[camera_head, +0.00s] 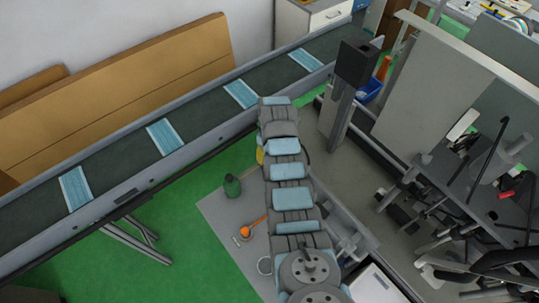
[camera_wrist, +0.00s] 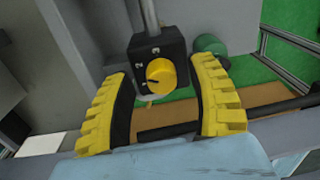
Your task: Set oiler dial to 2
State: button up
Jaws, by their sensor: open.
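The oiler dial (camera_wrist: 160,76) is a round yellow knob on a black box (camera_wrist: 176,49) in the middle of the wrist view. Digits 2 and 3 show at its upper left and top, with another small mark at the left. The knob has a ridge, but I cannot tell for sure which mark it points to. My gripper (camera_wrist: 159,68) is open, with one yellow ribbed finger on each side of the dial and visible gaps between. In the head view my arm hides the dial, and only a bit of yellow shows beside it.
A conveyor (camera_head: 204,103) with several blue masks (camera_head: 165,136) runs behind my arm. A green can (camera_head: 232,186) and an orange-handled tool (camera_head: 253,226) lie on the grey mat at left. In the wrist view, a round green object (camera_wrist: 209,44) sits just right of the box.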

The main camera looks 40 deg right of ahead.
jog(key=shift+d+r, duration=0.15)
jog(key=shift+r, duration=3.35)
